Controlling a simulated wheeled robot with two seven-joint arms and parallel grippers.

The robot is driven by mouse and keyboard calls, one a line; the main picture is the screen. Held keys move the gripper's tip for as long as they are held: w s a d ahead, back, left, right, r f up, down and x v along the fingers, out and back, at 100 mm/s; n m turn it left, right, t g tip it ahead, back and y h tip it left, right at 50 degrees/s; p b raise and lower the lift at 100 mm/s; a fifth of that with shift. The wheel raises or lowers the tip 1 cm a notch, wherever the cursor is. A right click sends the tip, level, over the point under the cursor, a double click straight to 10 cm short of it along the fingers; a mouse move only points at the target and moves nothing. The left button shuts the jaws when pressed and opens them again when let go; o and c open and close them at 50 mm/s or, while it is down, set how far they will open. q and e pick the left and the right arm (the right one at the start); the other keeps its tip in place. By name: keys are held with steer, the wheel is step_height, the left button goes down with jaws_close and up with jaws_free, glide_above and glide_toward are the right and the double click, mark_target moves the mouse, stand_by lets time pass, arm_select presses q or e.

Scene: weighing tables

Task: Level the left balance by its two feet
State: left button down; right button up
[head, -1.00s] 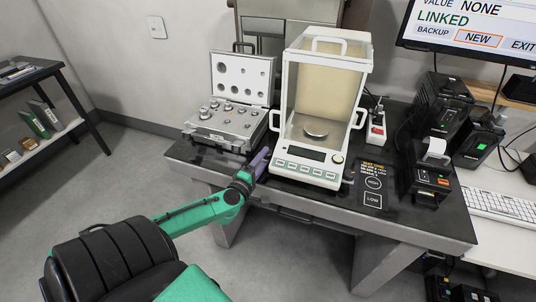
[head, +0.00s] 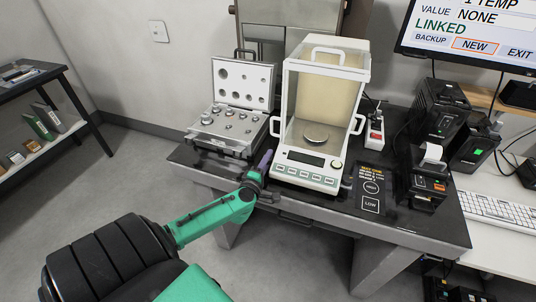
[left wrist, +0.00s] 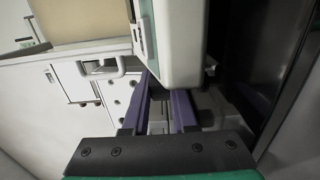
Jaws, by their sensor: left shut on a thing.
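The left balance (head: 330,178) stands on the dark table, with a white glass-sided draft shield, a round pan (head: 316,134) and a row of green-marked keys in front. My left gripper (head: 265,160) is at its front left corner, low by the table top. In the left wrist view the two purple fingers (left wrist: 167,103) reach in beside and under the balance's pale housing (left wrist: 178,45). They are shut on what appears to be its left foot, which is mostly hidden between them. The other foot is not clear to see. My right gripper is not in view.
An open case of weights (head: 225,143) stands just left of the balance. A monitor (head: 470,35) hangs at upper right.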

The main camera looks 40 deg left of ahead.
arm_select(q)
steer(key=shift+n+g+y+p, duration=0.3)
steer(key=shift+n+y, duration=0.1)
steer(key=shift+y, duration=0.3)
steer(key=c, duration=0.7)
jaws_free()
steer(key=v, duration=1.4)
steer(key=shift+s+b, duration=0.3)
